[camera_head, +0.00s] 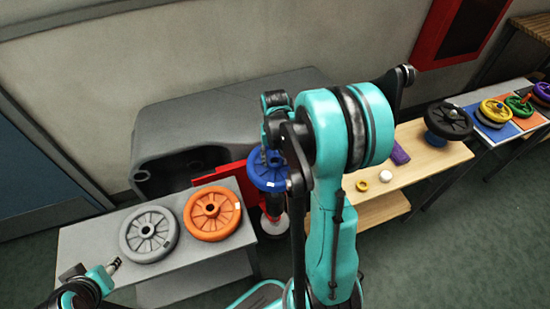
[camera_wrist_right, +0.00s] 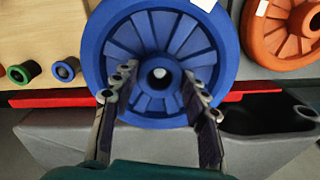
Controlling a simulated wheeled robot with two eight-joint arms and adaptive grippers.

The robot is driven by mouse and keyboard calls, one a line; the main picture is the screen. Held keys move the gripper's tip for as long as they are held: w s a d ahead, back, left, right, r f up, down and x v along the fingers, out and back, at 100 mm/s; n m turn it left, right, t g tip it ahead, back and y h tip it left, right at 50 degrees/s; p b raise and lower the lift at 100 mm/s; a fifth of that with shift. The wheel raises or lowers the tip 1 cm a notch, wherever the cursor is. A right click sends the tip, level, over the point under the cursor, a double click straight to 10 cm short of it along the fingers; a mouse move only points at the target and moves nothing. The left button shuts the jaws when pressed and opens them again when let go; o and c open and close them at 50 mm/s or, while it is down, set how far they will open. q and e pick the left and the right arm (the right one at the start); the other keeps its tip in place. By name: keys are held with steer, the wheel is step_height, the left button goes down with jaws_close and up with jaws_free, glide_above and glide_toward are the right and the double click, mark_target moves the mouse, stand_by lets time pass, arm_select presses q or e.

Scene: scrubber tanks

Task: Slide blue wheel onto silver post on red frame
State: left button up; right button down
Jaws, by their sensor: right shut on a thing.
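The blue wheel (camera_head: 267,172) stands in front of the grey machine, close to the red frame (camera_head: 228,174). In the right wrist view the blue wheel (camera_wrist_right: 108,25) faces the camera, with the red frame (camera_wrist_right: 60,99) behind it as a bar. My right gripper (camera_wrist_right: 158,80) is shut on the blue wheel, its two fingers on either side of the hub. A pale round spot shows in the hub's centre; I cannot tell whether it is the silver post. The arm hides part of the wheel in the head view. My left gripper (camera_head: 114,265) is at lower left, its fingers unclear.
A grey table (camera_head: 92,240) at left holds a grey wheel (camera_head: 149,234) and an orange wheel (camera_head: 212,213). The grey machine (camera_head: 180,122) stands against the wall. A wooden table (camera_head: 425,160) at right holds a black wheel (camera_head: 447,120) and small parts. Several coloured wheels stand farther right.

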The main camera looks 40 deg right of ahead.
mark_target(275, 164)
steer(key=shift+f+b, duration=1.9)
steer(key=shift+f, duration=0.1)
stand_by(3.7)
steer(key=c, duration=0.7)
jaws_free()
steer(key=shift+c, duration=0.2)
steer(key=shift+r, duration=0.15)
steer(key=shift+r+p, duration=1.2)
steer(key=shift+r, duration=0.2)
